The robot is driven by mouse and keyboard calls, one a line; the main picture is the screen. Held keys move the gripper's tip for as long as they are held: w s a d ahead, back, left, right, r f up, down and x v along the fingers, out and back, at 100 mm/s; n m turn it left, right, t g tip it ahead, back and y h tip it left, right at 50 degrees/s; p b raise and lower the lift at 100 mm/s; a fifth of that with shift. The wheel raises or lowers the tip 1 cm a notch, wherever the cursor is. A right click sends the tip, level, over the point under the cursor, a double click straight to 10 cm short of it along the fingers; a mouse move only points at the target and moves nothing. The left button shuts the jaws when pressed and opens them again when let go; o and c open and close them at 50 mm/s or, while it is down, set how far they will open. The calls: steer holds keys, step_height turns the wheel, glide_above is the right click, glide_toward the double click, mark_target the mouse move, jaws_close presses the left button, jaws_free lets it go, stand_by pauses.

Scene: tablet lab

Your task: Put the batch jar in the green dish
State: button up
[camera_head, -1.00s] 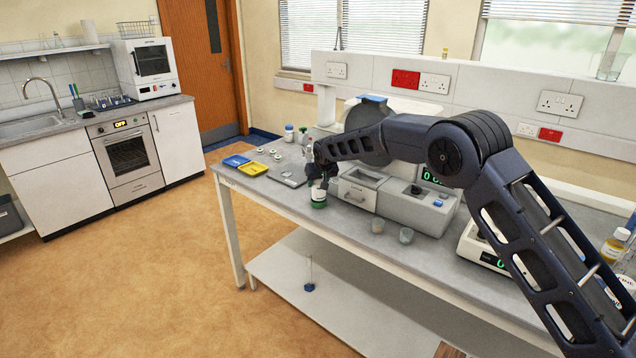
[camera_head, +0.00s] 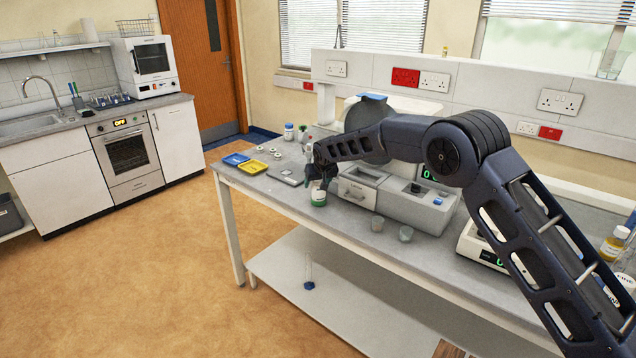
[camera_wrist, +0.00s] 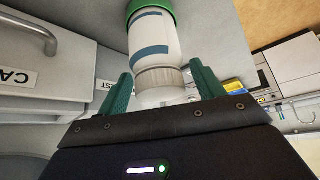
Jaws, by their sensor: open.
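A jar (camera_wrist: 155,48) with a white, blue-striped label and a ribbed beige top stands on the bench's front part, apparently upright; I take it for the batch jar. It also shows in the head view (camera_head: 318,191). A green band (camera_wrist: 150,8) is at its foot; I cannot tell whether this is the green dish or part of the jar. No other green dish is clear. My gripper (camera_wrist: 162,88) is open, its green fingers on either side of the jar's top, with gaps visible. In the head view my gripper (camera_head: 320,178) is just above the jar.
A yellow tray (camera_head: 252,167) and a blue tray (camera_head: 236,160) lie at the bench's left end. A grey drawer unit (camera_head: 357,193) stands close to the right of the jar.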

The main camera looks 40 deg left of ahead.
steer(key=shift+r, duration=0.6)
steer(key=v, duration=1.1)
steer(key=shift+s+d+r, duration=0.15)
steer(key=shift+r, duration=0.1)
